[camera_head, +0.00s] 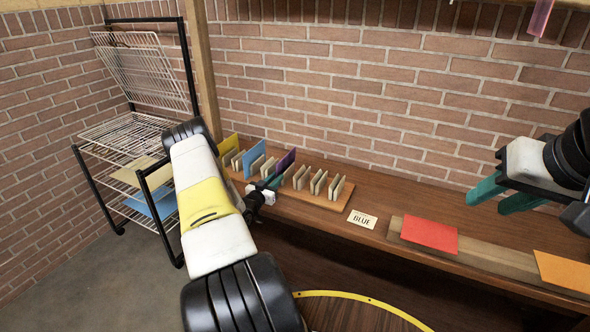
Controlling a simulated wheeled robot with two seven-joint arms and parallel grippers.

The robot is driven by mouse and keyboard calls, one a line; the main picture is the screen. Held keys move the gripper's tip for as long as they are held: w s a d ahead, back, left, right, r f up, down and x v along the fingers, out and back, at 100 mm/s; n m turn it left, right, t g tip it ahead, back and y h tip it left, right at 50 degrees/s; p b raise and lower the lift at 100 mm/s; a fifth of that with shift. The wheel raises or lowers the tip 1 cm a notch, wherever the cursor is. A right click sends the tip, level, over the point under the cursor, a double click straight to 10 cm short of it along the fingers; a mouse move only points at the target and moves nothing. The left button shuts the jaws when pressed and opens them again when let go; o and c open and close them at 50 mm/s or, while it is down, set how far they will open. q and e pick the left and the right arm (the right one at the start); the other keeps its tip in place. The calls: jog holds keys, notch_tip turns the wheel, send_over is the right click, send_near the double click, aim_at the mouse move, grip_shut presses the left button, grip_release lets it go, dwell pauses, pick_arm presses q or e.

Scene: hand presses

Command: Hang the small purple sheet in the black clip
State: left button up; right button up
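A small purple sheet (286,160) stands upright among the wooden slats of a rack on the bench. My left gripper (271,181) is at the rack, with its teal fingertips close to the sheet's lower left edge. Whether they touch or grip the sheet is too small to tell. My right gripper (503,197) is at the right, above the bench, with its teal fingers apart and nothing between them. I cannot make out a black clip in this view; the top edge cuts off the area under the upper shelf.
The wooden rack (322,200) also holds blue and yellow sheets. A "BLUE" card (362,219), a red sheet (429,234) and an orange sheet (563,270) lie to its right. A pink sheet (540,17) hangs at top right. A wire drying rack (128,137) stands left.

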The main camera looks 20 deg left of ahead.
pick_arm(q)
grip_shut()
notch_tip(320, 180, up, 8)
jog(key=shift+f, duration=0.25)
dwell(0.3)
jog(key=s, duration=0.7)
jog(key=shift+a, duration=0.25)
dwell(0.4)
dwell(0.3)
